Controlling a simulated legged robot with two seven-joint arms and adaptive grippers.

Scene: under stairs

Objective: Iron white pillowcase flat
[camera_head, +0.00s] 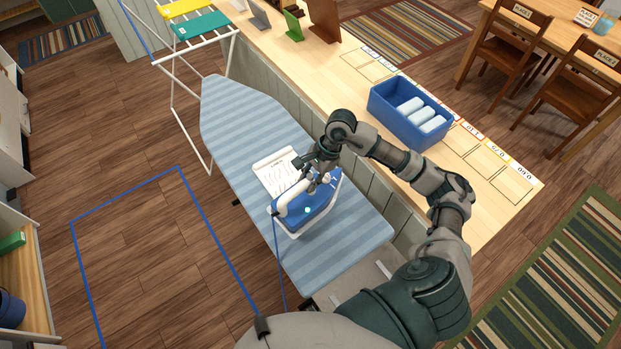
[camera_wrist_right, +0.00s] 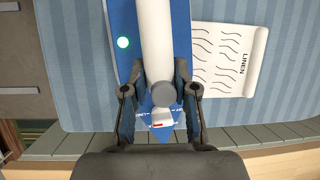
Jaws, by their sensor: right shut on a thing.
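The white pillowcase (camera_head: 274,173) lies on the blue striped ironing board (camera_head: 240,120), with dark wavy wrinkle lines on it. In the right wrist view the pillowcase (camera_wrist_right: 225,60) shows the wrinkle lines and the word LINEN. A blue and white iron (camera_head: 318,205) is on the board beside the pillowcase, partly over or against its edge. My right gripper (camera_head: 316,182) is shut on the iron's white handle. In the wrist view my right gripper (camera_wrist_right: 161,90) has a finger on each side of the handle (camera_wrist_right: 156,40). A cyan light shows on the iron. My left gripper is not in view.
A blue bin (camera_head: 376,101) with rolled white cloths stands on the wooden counter (camera_head: 335,85) right of the board. A drying rack (camera_head: 180,65) with yellow and green cloths stands at the far end. A blue cord (camera_head: 276,260) hangs from the iron. The board's far end is clear.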

